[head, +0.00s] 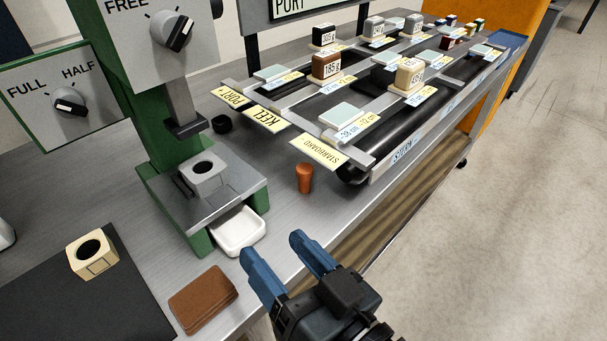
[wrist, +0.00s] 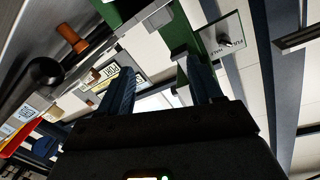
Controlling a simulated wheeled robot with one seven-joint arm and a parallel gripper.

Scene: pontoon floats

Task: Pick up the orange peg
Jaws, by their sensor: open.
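The orange peg (head: 304,178) stands upright on the grey metal bench, right of the green press and in front of the yellow label plates. It is wider at the top than at the bottom. In the wrist view the peg (wrist: 72,38) shows at the upper left, outside the space between the fingers. My gripper (head: 280,254) has blue fingers spread apart with nothing between them. It is near the bench's front edge, nearer the camera than the peg and apart from it. The gripper also shows in the wrist view (wrist: 162,85).
A green press (head: 160,165) with a white tray (head: 238,232) stands left of the peg. A brown pad (head: 203,298) and a cream block (head: 93,254) lie at lower left. The pontoon frame (head: 360,160) with weighted blocks is behind right.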

